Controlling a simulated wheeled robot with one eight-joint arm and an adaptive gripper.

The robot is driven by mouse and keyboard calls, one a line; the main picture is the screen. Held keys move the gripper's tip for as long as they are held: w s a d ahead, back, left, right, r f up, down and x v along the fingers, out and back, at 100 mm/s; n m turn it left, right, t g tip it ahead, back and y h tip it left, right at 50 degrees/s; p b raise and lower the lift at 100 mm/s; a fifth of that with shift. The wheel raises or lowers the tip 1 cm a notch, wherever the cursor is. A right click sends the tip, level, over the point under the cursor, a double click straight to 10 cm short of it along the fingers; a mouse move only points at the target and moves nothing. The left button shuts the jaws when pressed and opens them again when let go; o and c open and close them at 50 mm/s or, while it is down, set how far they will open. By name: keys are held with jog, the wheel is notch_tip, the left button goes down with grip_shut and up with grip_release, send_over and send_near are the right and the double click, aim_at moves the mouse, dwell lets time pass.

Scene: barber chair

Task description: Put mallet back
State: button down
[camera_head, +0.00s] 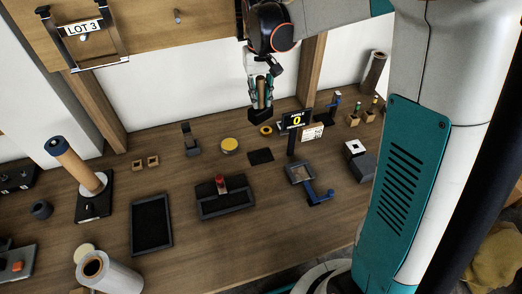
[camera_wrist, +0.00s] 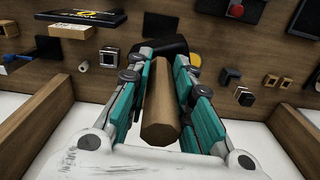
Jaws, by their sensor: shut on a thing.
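My gripper (camera_head: 262,93) is near the back wall, upper middle of the head view, fingers pointing down. It is shut on the mallet, with the wooden handle between its teal fingers and the black head (camera_head: 263,117) below the fingertips. In the wrist view my gripper (camera_wrist: 164,68) holds the octagonal wooden handle (camera_wrist: 160,112), and the mallet's dark head (camera_wrist: 155,49) lies crosswise beyond the fingers. The head is at the back of the wooden bench (camera_head: 300,228); I cannot tell whether it touches the bench.
A display showing 0 (camera_head: 296,119) stands right of the mallet. A yellow disc (camera_head: 229,145) and dark pad (camera_head: 260,156) lie in front. A black tray (camera_head: 151,222), a dark box with a red piece (camera_head: 224,198) and a blue-handled tool (camera_head: 318,195) are nearer. The front bench is mostly clear.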

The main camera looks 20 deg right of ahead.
notch_tip(320, 180, down, 20)
jog(key=b, duration=0.5)
jog(key=shift+r+b, duration=0.25)
jog(key=shift+b, duration=0.05)
jog(key=shift+f, duration=0.15)
jog(key=c, duration=1.4)
grip_release()
